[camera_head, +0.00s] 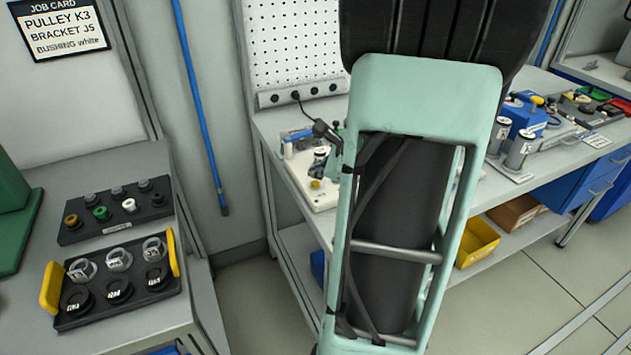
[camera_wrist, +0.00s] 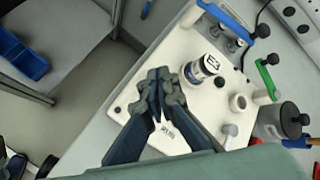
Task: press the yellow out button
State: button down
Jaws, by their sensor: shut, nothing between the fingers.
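A small yellow button (camera_head: 316,184) stands on the near part of a white fixture plate (camera_head: 322,199) on the bench, left of my arm in the head view. In the wrist view the white plate (camera_wrist: 128,98) lies under my gripper (camera_wrist: 158,84). The gripper is shut and empty, its fingertips over the plate's left part. No yellow button shows in the wrist view; the fingers cover part of the plate. I cannot tell whether they touch it. A labelled metal cylinder (camera_wrist: 203,69) stands on the plate just right of the fingertips.
A blue-handled clamp (camera_wrist: 228,20) and a green-handled clamp (camera_wrist: 266,78) stand along the plate's far side. A grey cup (camera_wrist: 282,122) is at the right. In the head view, a tray of labelled parts (camera_head: 112,316) and a black rack (camera_head: 122,226) sit on the left table.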

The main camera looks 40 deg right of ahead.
aim_at(317, 184)
jog(key=shift+r, duration=0.1)
notch_tip(317, 184, up, 5)
jog(key=p, duration=0.4)
dwell(0.8)
